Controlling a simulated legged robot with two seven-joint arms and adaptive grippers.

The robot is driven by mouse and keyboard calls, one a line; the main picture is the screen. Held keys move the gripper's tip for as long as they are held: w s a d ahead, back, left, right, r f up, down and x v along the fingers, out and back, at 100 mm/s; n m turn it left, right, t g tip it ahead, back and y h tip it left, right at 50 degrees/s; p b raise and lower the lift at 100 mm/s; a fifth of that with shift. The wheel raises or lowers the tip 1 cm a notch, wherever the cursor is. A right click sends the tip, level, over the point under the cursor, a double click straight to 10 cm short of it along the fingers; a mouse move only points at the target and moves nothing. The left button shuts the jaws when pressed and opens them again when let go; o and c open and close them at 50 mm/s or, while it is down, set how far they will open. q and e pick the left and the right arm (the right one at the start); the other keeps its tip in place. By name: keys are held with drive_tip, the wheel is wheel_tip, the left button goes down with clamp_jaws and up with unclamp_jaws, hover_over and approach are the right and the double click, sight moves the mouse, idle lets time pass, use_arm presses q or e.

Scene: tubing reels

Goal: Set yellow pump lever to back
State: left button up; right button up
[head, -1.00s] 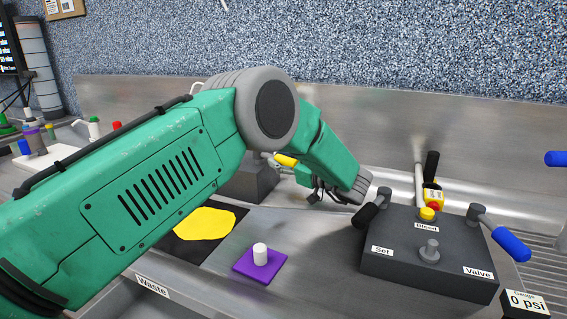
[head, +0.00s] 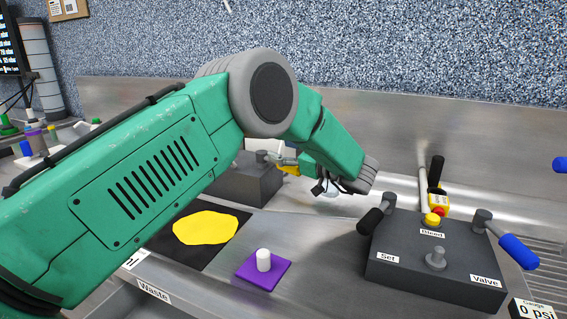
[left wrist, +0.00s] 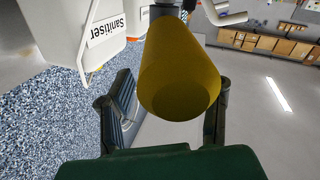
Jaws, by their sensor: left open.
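The yellow pump lever (head: 289,169) shows as a small yellow grip beside a dark grey box (head: 240,183), partly hidden by my left gripper (head: 322,184). In the left wrist view the lever (left wrist: 178,75) is a large yellow cylinder, its rounded end towards the camera. It lies between the two spread dark fingers of my left gripper (left wrist: 168,108), with a gap visible on each side. The gripper is open; contact cannot be told. My right gripper is not in view.
A dark control block (head: 430,260) with black and blue levers, labelled Set, Bleed and Valve, stands right of my gripper. A purple plate (head: 280,277) with a white peg and a yellow patch (head: 205,228) lie in front. A Sanitiser dispenser (left wrist: 105,30) shows in the wrist view.

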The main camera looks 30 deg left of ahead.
use_arm(q)
wheel_tip(320, 180, up, 5)
drive_tip(key=shift+a+f, duration=0.1)
drive_tip(key=shift+w+a+r, duration=0.1)
drive_tip(key=shift+a+r, duration=0.2)
drive_tip(key=shift+r, duration=0.3)
drive_tip(key=shift+d, duration=0.15)
